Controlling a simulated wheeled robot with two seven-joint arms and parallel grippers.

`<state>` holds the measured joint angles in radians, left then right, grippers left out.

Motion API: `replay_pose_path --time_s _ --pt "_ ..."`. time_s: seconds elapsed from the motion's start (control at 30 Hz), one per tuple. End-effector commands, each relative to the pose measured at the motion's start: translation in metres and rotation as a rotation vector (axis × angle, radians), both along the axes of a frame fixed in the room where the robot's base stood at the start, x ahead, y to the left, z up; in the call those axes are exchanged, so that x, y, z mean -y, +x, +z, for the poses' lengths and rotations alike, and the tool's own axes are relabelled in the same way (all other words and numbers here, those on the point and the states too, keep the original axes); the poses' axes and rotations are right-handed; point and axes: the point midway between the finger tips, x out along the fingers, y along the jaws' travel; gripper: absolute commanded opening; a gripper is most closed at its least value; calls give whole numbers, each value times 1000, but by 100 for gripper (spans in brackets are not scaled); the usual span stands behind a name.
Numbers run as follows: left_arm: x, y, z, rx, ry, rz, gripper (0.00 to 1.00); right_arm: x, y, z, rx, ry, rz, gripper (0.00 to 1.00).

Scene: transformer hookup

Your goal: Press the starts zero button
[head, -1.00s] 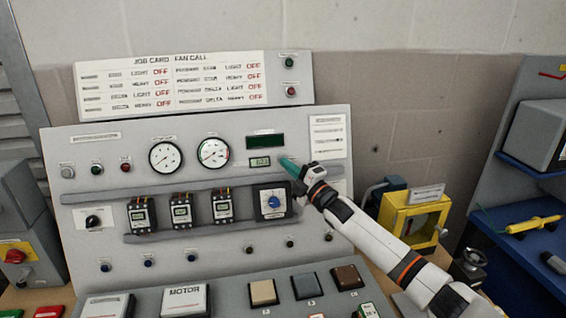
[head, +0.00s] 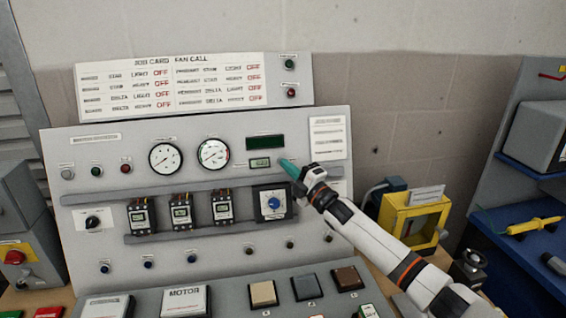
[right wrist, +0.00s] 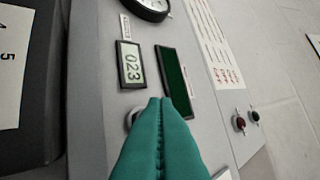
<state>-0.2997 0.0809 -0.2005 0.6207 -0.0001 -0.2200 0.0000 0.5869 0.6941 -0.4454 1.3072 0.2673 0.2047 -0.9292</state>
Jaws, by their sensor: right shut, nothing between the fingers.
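The starts counter is a small framed display (head: 260,163) on the upright grey panel, below a dark green screen (head: 265,142). In the right wrist view the counter (right wrist: 130,65) reads 023. A round button (right wrist: 132,118) sits beside the counter, mostly hidden behind my teal fingertips; its label cannot be read. My right gripper (head: 287,165) is shut and empty, its tips at the panel just right of the counter. The tips also show in the right wrist view (right wrist: 160,103), over the edge of the button. I cannot tell whether they touch it. My left gripper is not in view.
Round gauges (head: 214,153) sit left of the counter. Several contactors (head: 182,212) and a blue-knobbed timer (head: 273,203) sit on a rail below. A yellow frame (head: 412,222) stands right of the panel, behind my right arm. The job card (head: 170,85) is above.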

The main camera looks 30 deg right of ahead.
Motion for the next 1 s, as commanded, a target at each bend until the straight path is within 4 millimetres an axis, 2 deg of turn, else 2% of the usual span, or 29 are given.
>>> replay_pose_path --time_s 0.6,1.0 --pt "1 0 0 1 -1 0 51 0 0 0 0 0 0 0" --pt "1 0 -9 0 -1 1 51 2 8 -3 0 0 0 0"
